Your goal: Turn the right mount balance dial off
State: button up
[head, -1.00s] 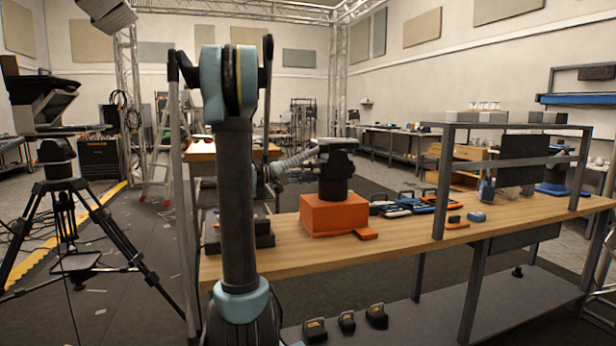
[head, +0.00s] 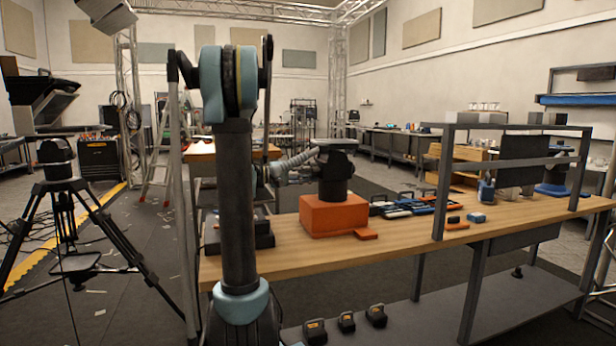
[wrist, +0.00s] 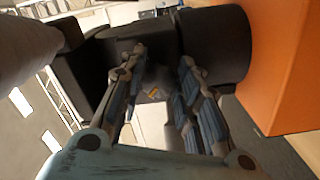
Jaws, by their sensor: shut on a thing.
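The right mount (head: 335,178) is a black head on an orange block (head: 333,215), which stands on the wooden bench. In the wrist view the mount's dark body (wrist: 222,45) fills the top, with the orange block (wrist: 285,65) to the right. My gripper (wrist: 162,60) reaches up to the dark body, its ribbed fingers on either side of a dark part that I take for the balance dial. The dial's face and marks are hidden. In the head view my own arm hides the gripper.
The wooden bench (head: 400,247) holds blue and black tools (head: 408,207) right of the orange block. A metal rack frame (head: 440,185) stands farther right. Another mount on a tripod (head: 62,190) stands at the far left. The floor between it and my arm has scattered scraps.

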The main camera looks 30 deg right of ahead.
jog(key=shift+w, duration=0.1)
jog(key=o, duration=0.8)
jog(key=shift+a, duration=0.1)
jog(key=v, duration=1.2)
